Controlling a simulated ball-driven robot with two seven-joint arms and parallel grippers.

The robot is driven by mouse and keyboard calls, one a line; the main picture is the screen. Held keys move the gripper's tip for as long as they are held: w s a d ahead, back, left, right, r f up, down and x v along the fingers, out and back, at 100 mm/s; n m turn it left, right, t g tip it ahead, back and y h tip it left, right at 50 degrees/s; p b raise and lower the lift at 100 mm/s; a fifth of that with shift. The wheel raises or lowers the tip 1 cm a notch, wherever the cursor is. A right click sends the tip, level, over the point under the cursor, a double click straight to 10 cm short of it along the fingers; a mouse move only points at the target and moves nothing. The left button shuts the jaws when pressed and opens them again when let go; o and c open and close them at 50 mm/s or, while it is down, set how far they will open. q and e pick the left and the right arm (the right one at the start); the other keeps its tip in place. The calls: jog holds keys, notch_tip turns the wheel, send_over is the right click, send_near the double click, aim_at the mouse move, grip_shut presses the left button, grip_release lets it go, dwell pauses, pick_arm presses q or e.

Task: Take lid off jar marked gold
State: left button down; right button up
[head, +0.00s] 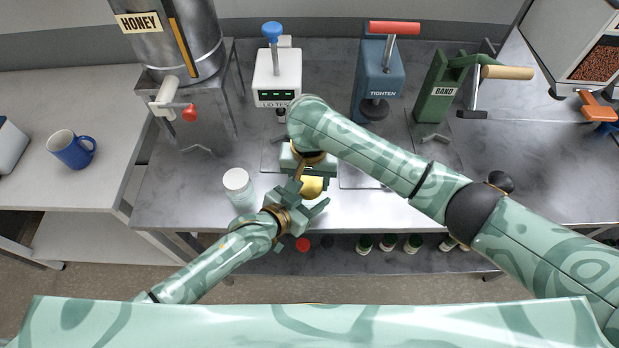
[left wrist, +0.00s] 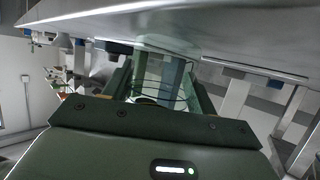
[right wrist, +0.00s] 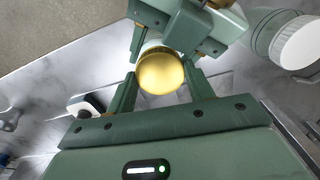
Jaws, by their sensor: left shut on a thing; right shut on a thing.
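The gold lid (head: 312,187) shows as a small yellow dome between my grippers in the head view. In the right wrist view the gold lid (right wrist: 160,74) sits between the fingers of my right gripper (right wrist: 160,92), which is shut on it. My left gripper (head: 308,198) comes in from the lower left and is shut on the clear jar below the lid. The jar (left wrist: 163,72) shows between its fingers in the left wrist view. My grippers hide most of the jar and any marking. I cannot see a gap between lid and jar.
A clear jar with a white lid (head: 237,180) stands just left of my left gripper. Behind are the lid tester (head: 277,82), the tighten press (head: 380,80) and the green band tool (head: 435,90). The honey tank (head: 190,45) stands back left. Several bottles stand on the lower shelf.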

pick_arm(q)
jog(key=shift+f, duration=0.1)
pick_arm(e)
jog(key=o, duration=1.1)
jog(key=shift+c, duration=0.2)
notch_tip(320, 180, up, 4)
jog(key=shift+r, duration=0.25)
jog(key=shift+c, duration=0.4)
notch_tip(320, 180, up, 3)
jog(key=shift+w+r+n, duration=0.1)
jog(key=shift+w+n, duration=0.05)
jog(key=shift+n, duration=0.25)
notch_tip(320, 180, down, 8)
jog(key=shift+r, duration=0.15)
